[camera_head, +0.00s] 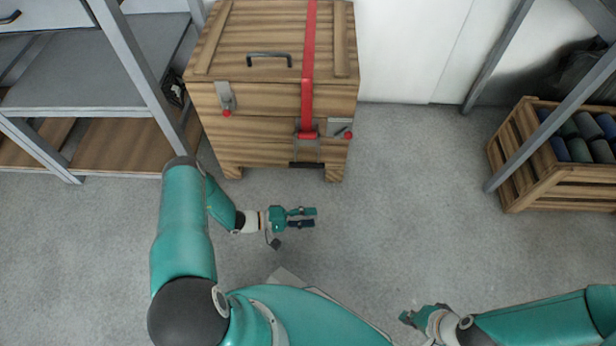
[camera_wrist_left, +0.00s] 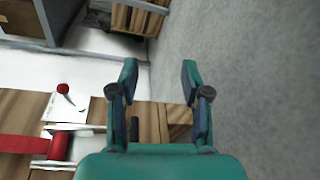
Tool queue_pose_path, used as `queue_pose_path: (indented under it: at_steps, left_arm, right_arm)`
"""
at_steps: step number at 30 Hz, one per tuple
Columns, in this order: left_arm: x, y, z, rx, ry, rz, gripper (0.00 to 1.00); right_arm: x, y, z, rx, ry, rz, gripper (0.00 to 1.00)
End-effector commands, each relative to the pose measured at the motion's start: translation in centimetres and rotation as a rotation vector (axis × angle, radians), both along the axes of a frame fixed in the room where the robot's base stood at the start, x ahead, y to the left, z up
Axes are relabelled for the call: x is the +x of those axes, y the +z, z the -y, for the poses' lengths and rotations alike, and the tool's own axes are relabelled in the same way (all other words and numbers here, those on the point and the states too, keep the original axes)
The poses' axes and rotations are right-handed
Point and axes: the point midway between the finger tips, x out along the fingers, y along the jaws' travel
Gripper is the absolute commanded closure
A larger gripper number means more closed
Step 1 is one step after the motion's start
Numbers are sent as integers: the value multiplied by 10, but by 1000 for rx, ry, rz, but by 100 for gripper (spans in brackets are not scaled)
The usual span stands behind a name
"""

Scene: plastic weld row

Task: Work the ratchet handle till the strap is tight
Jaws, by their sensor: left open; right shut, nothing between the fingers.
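A red strap (camera_head: 309,60) runs over the lid and down the front of a wooden crate (camera_head: 260,135). The ratchet (camera_head: 307,145) is on the crate's front, with its black-gripped handle (camera_head: 306,165) hanging low. In the left wrist view the red strap (camera_wrist_left: 20,148) and part of the metal ratchet (camera_wrist_left: 58,147) show at lower left; the black handle grip (camera_wrist_left: 134,130) shows behind the fingers. My left gripper (camera_head: 314,217) is open and empty, in front of and below the handle, apart from it. My right gripper (camera_head: 406,318) is shut and empty, low at the right, far from the crate.
Grey shelving (camera_head: 90,75) stands close left of the crate. A slatted crate (camera_head: 560,175) with rolled items stands at the right. The crate has latches with red knobs (camera_head: 227,113) and a black lid handle (camera_head: 269,55). The floor between is clear.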

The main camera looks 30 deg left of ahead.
Motion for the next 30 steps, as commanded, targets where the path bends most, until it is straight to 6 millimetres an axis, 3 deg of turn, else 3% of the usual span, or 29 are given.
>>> queue_pose_path:
  at_steps: [1,3,6,9,17,30]
  left_arm:
    - [6,-24,-34,14,137,98,52]
    - [11,-31,-77,58,300,230,52]
    - [8,-35,-122,129,467,361,52]
    - [5,-35,-145,177,554,429,52]
    - [27,-30,-145,192,578,454,52]
    - [116,-19,-122,191,574,453,52]
  right_arm:
    - [0,-20,0,0,0,0,100]
    - [0,-29,0,0,0,0,100]
    - [0,-37,0,0,0,0,100]
    - [0,-40,0,0,0,0,100]
    - [0,-45,0,0,0,1,100]
    - [0,-70,0,0,0,0,100]
